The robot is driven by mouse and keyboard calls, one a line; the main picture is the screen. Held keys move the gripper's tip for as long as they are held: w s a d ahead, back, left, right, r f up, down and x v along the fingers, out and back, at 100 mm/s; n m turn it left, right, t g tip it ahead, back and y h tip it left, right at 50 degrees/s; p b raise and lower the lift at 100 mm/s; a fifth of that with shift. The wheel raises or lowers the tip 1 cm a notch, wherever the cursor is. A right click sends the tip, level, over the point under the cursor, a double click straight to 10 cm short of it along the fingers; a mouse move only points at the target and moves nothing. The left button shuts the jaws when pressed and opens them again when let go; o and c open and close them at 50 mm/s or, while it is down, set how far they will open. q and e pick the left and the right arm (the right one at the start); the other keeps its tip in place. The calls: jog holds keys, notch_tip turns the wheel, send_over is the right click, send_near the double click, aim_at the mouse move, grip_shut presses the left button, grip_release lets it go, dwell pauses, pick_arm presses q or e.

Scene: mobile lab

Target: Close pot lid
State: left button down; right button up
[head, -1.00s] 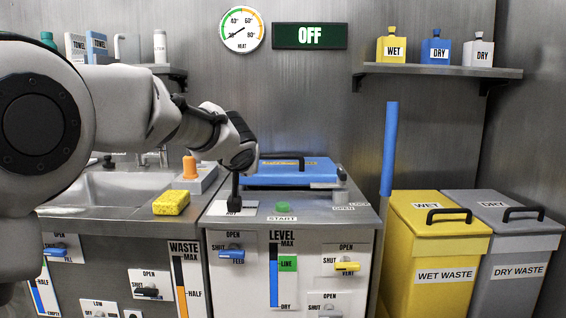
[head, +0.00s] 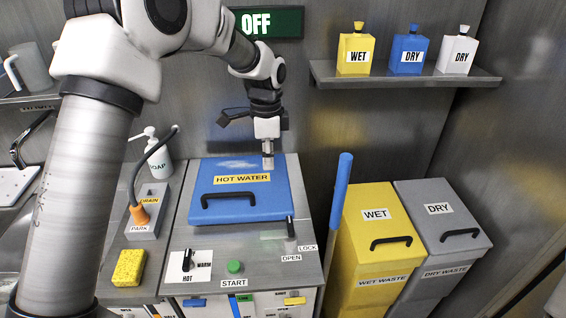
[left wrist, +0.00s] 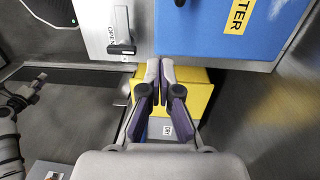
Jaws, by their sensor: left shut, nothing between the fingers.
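The blue pot lid (head: 240,190) lies flat over the counter unit in the head view. It has a yellow "HOT WATER" label and a black handle (head: 242,197) along its front edge. Part of the lid (left wrist: 205,30) fills the upper right of the left wrist view. A small dark lever (head: 290,227) stands at the lid's front right corner, near the LOCK and OPEN labels; a lever (left wrist: 122,48) also shows in the left wrist view. My left gripper (head: 267,165) points down in front of the lid's rear right part, shut and empty; I cannot tell whether it touches.
A green START button (head: 234,267) and a HOT/WARM dial (head: 187,261) are on the front of the counter. A yellow sponge (head: 129,267) lies to the left. A blue post (head: 341,193), a yellow wet bin (head: 375,265) and a grey dry bin (head: 437,200) stand right.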

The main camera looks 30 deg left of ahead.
aim_at(269, 214)
pick_arm(q)
jog(key=f, duration=0.4)
jog(key=f+p, duration=0.1)
jog(key=f, duration=0.4)
jog(key=s+f, duration=0.1)
jog(key=f, duration=0.3)
jog(key=shift+s+d+f, duration=0.1)
jog(key=shift+d+f, duration=0.05)
jog(key=shift+d, duration=0.05)
jog(key=shift+f, duration=0.25)
jog(key=shift+f, duration=0.1)
jog(key=shift+s+d+f, duration=0.1)
jog(key=shift+s+f, duration=0.05)
jog(key=shift+f, duration=0.4)
jog(key=shift+s+d+f, duration=0.1)
jog(key=shift+s+f, duration=0.05)
jog(key=shift+f, duration=0.4)
jog(key=shift+s, duration=0.1)
